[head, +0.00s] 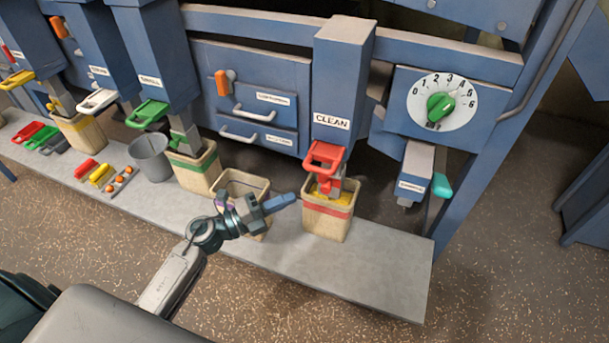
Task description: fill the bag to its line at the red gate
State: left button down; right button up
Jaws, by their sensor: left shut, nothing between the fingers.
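The red gate (323,158) is on the chute labelled CLEAN (338,85). Its red handle sticks out above a tan bag (326,225) with a red band. The bag stands upright on the grey bench and holds yellow grain (320,193). I cannot tell how the grain level compares with the band, as the bag's inside is partly hidden by the gate. My left gripper (290,199) is shut and empty, just left of that bag and below the gate handle. I cannot tell whether it touches the bag. My right gripper is out of view.
An open tan bag (240,182) stands behind my left arm. A green-banded bag (194,168) stands under the green gate (147,113), beside a grey bucket (150,157). A dial (441,103) with a green knob is at right. The bench's right end (400,275) is bare.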

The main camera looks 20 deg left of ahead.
aim_at(311, 167)
pick_arm(q)
jog(key=w+d, duration=0.1)
jog(key=w, duration=0.1)
jog(key=w+d+r+p, duration=0.1)
jog(key=w+d+p, duration=0.1)
jog(key=w, duration=0.1)
jog(key=shift+w+r, duration=0.15)
jog(key=shift+w, duration=0.15)
jog(key=shift+w+a, duration=0.1)
jog(key=shift+w, duration=0.35)
jog(key=w, duration=0.4)
jog(key=shift+w, duration=0.15)
jog(key=shift+r, duration=0.2)
